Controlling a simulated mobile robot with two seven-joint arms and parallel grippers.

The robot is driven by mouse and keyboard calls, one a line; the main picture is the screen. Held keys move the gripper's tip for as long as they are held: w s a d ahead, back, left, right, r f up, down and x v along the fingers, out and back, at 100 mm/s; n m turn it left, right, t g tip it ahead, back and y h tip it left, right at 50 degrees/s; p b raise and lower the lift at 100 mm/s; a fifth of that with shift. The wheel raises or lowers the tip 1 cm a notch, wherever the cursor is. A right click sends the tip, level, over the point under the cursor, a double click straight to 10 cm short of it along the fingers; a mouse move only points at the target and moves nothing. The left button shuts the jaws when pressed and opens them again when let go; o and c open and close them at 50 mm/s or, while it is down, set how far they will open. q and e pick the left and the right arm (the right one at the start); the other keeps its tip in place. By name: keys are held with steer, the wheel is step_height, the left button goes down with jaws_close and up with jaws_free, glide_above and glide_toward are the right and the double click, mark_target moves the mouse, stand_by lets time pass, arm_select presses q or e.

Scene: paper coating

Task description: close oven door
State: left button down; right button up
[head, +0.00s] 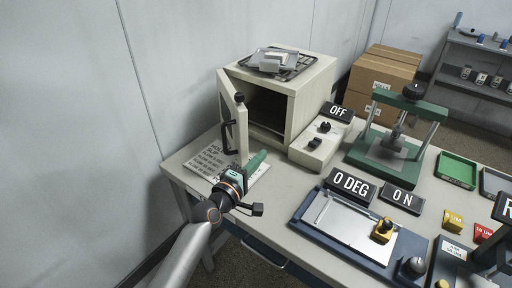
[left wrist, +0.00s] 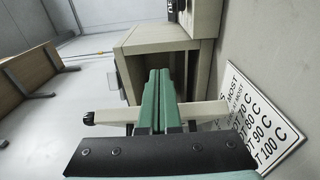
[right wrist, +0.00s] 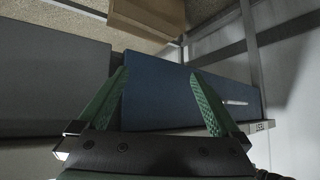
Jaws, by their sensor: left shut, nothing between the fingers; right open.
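The beige oven (head: 312,98) stands at the back left of the table, with its dark chamber showing. Its door (head: 236,112) stands open, swung out toward the front left. The dark door handle (head: 228,136) is on the door's outer face. My left gripper (head: 260,158) is shut and empty, low beside the door on its right, inner side in the head view. The left wrist view shows its green fingers (left wrist: 160,80) pressed together, with the oven (left wrist: 150,75) beyond. Contact with the door cannot be told. My right gripper (right wrist: 160,92) is open and empty in the right wrist view.
A printed sheet (head: 210,160) lies below the door. A control box (head: 318,142) with an OFF sign stands right of the oven. A rack with a grey item (head: 272,60) is on the oven top. A green press (head: 388,152) and coating plate (head: 345,225) fill the right.

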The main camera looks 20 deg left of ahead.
arm_select(q)
steer(key=s+d, duration=0.2)
steer(key=s, duration=0.3)
steer(key=n+y+b, duration=0.1)
steer(key=y+b, duration=0.1)
steer(key=b, duration=0.8)
glide_toward(237, 143)
steer(key=w, duration=0.2)
steer(key=w+d, duration=0.1)
steer(key=w, duration=0.2)
steer(key=shift+w+r, duration=0.1)
steer(key=shift+w, duration=0.15)
steer(key=shift+w+d, duration=0.1)
steer(key=shift+d, duration=0.05)
